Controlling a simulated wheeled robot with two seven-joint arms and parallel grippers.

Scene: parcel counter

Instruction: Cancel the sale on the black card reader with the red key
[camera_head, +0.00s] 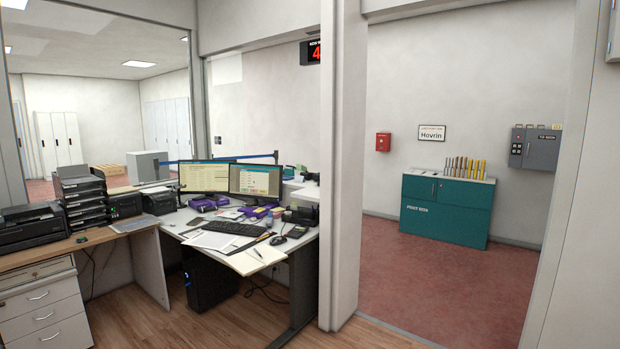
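I cannot make out a black card reader or a red key for certain. Small dark devices (297,232) lie at the right end of the white desk (222,257), too small to identify. A black keyboard (235,229) and two lit monitors (255,180) are on the same desk. Neither of my grippers is in view.
A wooden-topped counter (60,247) with a printer (40,228) and stacked black trays (82,198) stands at left. A white door post (342,170) separates the desk from a doorway. Beyond it are open red floor (430,275) and a teal cabinet (445,212).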

